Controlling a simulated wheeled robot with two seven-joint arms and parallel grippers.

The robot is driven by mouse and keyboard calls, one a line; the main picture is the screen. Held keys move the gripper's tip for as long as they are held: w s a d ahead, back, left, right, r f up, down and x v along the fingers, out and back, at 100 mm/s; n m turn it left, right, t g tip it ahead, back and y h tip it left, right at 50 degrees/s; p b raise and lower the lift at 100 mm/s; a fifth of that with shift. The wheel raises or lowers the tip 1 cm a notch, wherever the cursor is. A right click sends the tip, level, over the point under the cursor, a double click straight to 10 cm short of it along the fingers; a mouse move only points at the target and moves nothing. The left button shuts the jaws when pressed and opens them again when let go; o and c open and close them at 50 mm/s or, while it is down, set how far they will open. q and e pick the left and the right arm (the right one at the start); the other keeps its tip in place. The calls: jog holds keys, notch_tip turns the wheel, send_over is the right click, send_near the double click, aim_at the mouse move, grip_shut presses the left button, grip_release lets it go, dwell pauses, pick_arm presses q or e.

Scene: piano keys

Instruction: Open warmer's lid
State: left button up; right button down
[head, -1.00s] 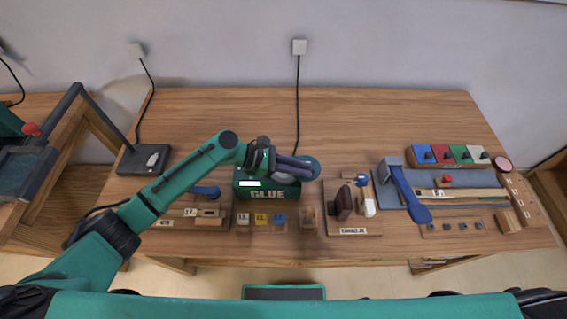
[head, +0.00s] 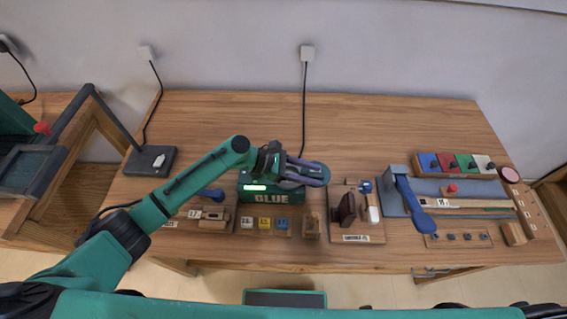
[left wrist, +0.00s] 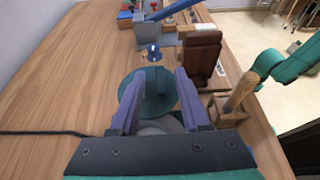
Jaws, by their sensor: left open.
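The glue warmer is a dark green box marked GLUE (head: 270,196) near the middle of the table in the head view. A round dark green lid (head: 323,172) shows at its upper right, partly behind my left gripper (head: 312,174). In the left wrist view the lid (left wrist: 135,98) has a dark raised bar on it. My left gripper (left wrist: 155,88) is open there, with one purple finger on each side of the lid's middle. A grey round surface shows below the lid between the fingers. Whether the fingers touch the lid is unclear.
A wooden board with a brown upright block (head: 347,210) stands right of the warmer. A blue-handled tool (head: 409,194) and a coloured tray (head: 455,163) lie farther right. Small numbered blocks (head: 264,223) sit in front. A black cord (head: 304,110) runs behind.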

pick_arm(q)
jog(key=b+v, duration=0.3)
jog(key=v, duration=1.1)
jog(key=shift+a+r, duration=0.1)
